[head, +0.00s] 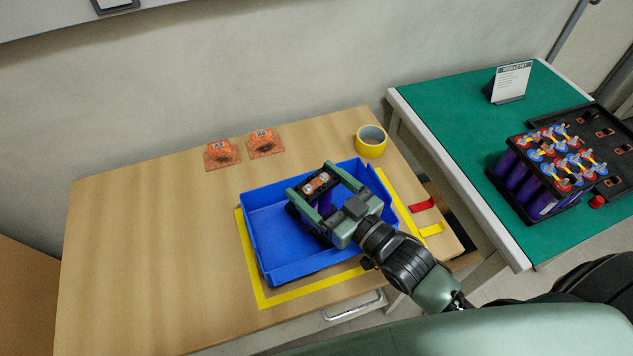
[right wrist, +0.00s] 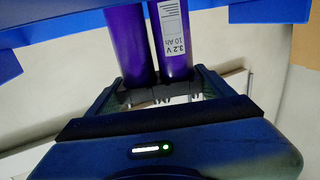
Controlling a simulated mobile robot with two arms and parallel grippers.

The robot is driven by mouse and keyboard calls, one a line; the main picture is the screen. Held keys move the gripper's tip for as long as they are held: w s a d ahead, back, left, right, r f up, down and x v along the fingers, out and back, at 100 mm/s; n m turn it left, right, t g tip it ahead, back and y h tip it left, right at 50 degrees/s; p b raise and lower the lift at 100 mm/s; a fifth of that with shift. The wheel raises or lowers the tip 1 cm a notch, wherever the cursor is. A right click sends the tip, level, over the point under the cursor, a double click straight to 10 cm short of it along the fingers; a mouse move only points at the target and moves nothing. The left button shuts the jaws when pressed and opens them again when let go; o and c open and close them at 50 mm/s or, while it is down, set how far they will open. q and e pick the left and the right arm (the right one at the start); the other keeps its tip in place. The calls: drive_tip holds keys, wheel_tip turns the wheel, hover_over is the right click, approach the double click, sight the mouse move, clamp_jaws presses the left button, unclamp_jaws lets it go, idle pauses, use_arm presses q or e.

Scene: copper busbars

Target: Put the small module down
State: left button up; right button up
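The small module (head: 319,184) has purple cells and a dark top frame with a copper bar. My right gripper (head: 309,178) has one finger along each side of it and is shut on it. The module is upright within the outline of the blue bin (head: 262,262), toward its right side. I cannot tell whether it touches the bin floor. In the right wrist view two purple cells (right wrist: 174,45) stand between the fingers, one with a white 3.2 V label. The blue bin (right wrist: 250,10) crosses the top there. My left gripper is not in view.
The bin stands in a yellow taped outline (head: 252,285) on a wooden table (head: 130,240). A green table (head: 450,120) at right holds a larger module (head: 545,175). The wooden table's left is clear.

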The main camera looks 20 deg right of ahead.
drive_tip(key=shift+o, duration=1.1)
drive_tip(key=shift+r, duration=0.15)
drive_tip(key=v, duration=1.2)
drive_tip(key=shift+b, duration=0.4)
